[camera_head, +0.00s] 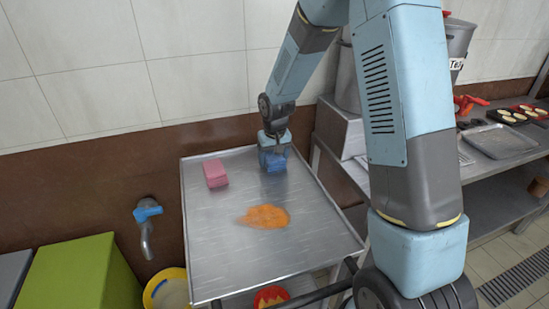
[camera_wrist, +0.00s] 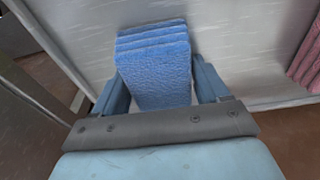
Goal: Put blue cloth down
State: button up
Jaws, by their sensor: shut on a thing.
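The blue cloth (camera_head: 274,161) is a folded, layered block near the back right of the steel tray table (camera_head: 215,253). In the wrist view the blue cloth (camera_wrist: 157,70) stands between the two fingers of my gripper (camera_wrist: 160,88). My gripper (camera_head: 274,150) points down and is shut on the cloth. The cloth's underside is hidden, so I cannot tell whether it touches the steel surface.
A pink folded cloth (camera_head: 215,173) lies left of the blue cloth, and an orange spill (camera_head: 266,216) is in front. A blue-handled tap (camera_head: 147,213) and green box (camera_head: 80,272) are at the left. A counter with a stockpot (camera_head: 348,75) stands at the right.

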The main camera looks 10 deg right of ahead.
aim_at(275, 158)
jog(key=shift+s+f, duration=0.1)
jog(key=shift+f, duration=0.1)
jog(key=o, duration=0.9)
jog(key=shift+s+f, duration=0.1)
jog(key=shift+f, duration=0.05)
jog(key=shift+o, duration=0.6)
jog(key=shift+r, duration=0.4)
jog(key=r, duration=0.7)
jog(key=s+r, duration=0.1)
jog(key=r, duration=0.3)
jog(key=shift+s+d, duration=0.1)
jog(key=shift+d, duration=0.05)
jog(key=s+d+r+m+t, duration=0.1)
jog(key=s+d+r, duration=0.3)
jog(key=s+r, duration=0.25)
jog(key=s+d+r+t, duration=0.1)
jog(key=s+d+r, duration=0.3)
jog(key=s+r, duration=0.25)
jog(key=s+d+r+t, duration=0.1)
jog(key=s+d+r, duration=0.1)
jog(key=s, duration=0.6)
jog(key=s+d+r+m+t, duration=0.1)
jog(key=s+d+r, duration=0.1)
jog(key=s+d, duration=0.2)
jog(key=shift+s, duration=1.85)
